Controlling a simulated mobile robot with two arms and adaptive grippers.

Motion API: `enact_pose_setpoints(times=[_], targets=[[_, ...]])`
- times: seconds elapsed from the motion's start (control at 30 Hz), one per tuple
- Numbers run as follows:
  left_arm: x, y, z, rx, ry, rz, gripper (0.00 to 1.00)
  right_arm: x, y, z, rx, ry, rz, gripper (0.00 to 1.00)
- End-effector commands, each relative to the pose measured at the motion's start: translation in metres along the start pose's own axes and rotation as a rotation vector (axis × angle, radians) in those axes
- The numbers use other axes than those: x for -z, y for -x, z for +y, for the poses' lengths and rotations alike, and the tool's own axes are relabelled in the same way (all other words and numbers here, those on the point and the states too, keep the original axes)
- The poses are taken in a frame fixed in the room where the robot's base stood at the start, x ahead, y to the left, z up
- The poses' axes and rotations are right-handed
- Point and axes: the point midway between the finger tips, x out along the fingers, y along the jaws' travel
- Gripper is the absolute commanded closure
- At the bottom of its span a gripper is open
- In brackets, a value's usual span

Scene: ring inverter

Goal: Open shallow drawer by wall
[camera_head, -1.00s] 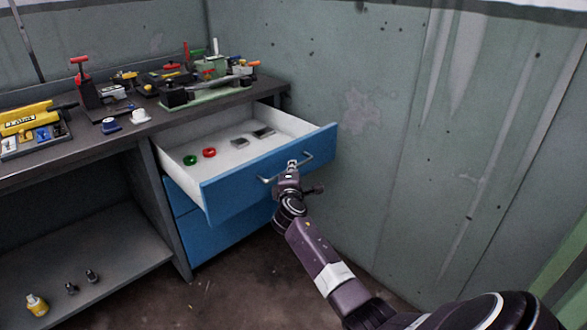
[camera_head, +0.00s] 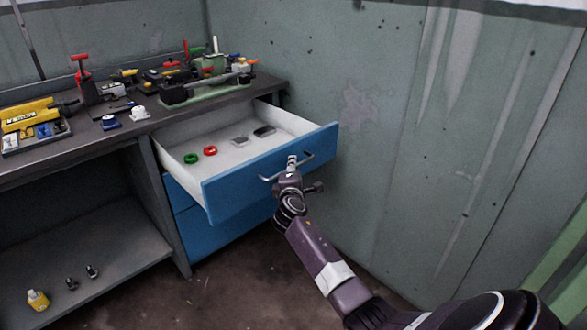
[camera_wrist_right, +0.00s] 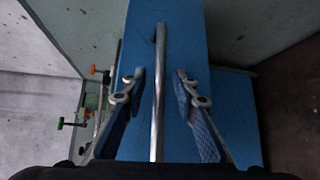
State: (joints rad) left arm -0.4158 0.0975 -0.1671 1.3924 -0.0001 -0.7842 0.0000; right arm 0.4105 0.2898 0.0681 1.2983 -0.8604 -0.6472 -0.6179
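The blue-fronted shallow drawer (camera_head: 235,187) by the wall stands pulled far out from under the bench top, its white inside showing. Its metal handle (camera_head: 268,178) is on the front. My right gripper (camera_head: 292,165) is at the handle. In the right wrist view, the handle bar (camera_wrist_right: 159,100) runs between the two fingers of my right gripper (camera_wrist_right: 160,78), with a visible gap on each side, so the fingers are open around it. The blue drawer front (camera_wrist_right: 190,20) lies behind the bar. My left gripper is in neither view.
In the drawer lie a green ring (camera_head: 191,159), a red ring (camera_head: 210,151) and two grey pieces. Another blue drawer front (camera_head: 215,238) is below. The bench top (camera_head: 165,122) holds several tools. A grey-green wall (camera_head: 400,130) stands close on the right.

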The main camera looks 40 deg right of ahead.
Motion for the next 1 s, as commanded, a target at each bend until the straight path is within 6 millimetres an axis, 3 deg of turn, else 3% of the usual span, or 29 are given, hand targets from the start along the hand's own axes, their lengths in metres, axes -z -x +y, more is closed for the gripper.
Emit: enact_pose_setpoints(times=[0.27, 0.7, 1.0], targets=[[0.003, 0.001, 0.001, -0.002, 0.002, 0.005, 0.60, 0.000, 0.011, 0.000, -0.001, 0.001, -0.001, 0.73], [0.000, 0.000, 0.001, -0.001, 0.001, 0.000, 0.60, 0.001, 0.087, -0.001, 0.001, -0.001, 0.003, 0.73], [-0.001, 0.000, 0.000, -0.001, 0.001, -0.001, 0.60, 0.001, 0.118, 0.000, 0.000, 0.000, 0.000, 0.73]])
